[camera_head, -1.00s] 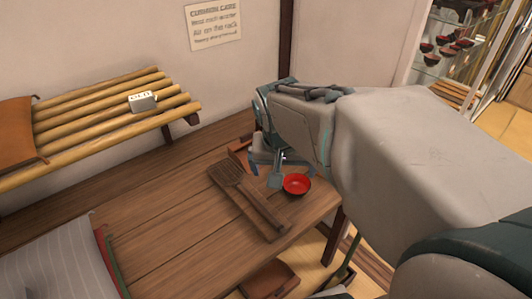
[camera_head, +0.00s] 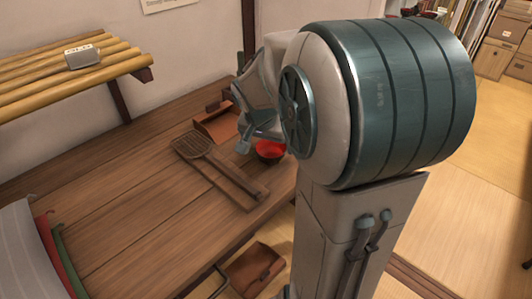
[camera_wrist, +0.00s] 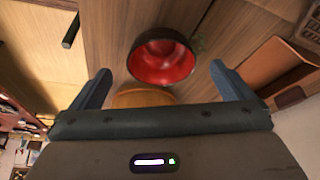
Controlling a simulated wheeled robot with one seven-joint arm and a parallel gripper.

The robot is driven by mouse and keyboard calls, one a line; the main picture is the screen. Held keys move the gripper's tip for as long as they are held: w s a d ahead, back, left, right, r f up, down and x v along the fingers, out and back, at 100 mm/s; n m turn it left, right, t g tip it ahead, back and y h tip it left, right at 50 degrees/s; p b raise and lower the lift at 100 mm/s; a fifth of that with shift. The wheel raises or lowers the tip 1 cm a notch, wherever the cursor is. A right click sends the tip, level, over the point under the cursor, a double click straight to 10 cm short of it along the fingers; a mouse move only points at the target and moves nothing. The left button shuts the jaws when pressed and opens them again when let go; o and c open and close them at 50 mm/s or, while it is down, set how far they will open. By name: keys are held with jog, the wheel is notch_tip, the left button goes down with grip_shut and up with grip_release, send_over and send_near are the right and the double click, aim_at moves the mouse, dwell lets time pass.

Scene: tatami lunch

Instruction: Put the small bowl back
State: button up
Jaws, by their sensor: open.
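The small bowl (camera_head: 269,150), red inside with a dark outer rim, sits on the brown wooden table near its right end. In the wrist view the bowl (camera_wrist: 162,57) lies just beyond the fingertips, centred between the two fingers. My gripper (camera_wrist: 160,80) is open and empty. In the head view my gripper (camera_head: 246,135) is beside and slightly above the bowl, and my arm hides part of the bowl's right side. A round orange-brown thing (camera_wrist: 143,98) shows partly behind my gripper's palm in the wrist view.
A slotted wooden spatula on a board (camera_head: 215,168) lies left of the bowl. A brown tray-like box (camera_head: 217,125) stands behind it. A slatted bamboo rack (camera_head: 50,84) with a small white box (camera_head: 82,56) is at the back left.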

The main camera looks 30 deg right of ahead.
aim_at(272, 154)
jog(key=b+x, duration=0.1)
jog(key=x, duration=0.5)
jog(key=shift+w+d+f+b, duration=0.1)
jog(key=shift+w+d+b, duration=0.1)
jog(key=shift+w+b, duration=0.1)
jog(key=shift+c, duration=0.3)
jog(key=c, duration=1.1)
jog(key=shift+o, duration=0.2)
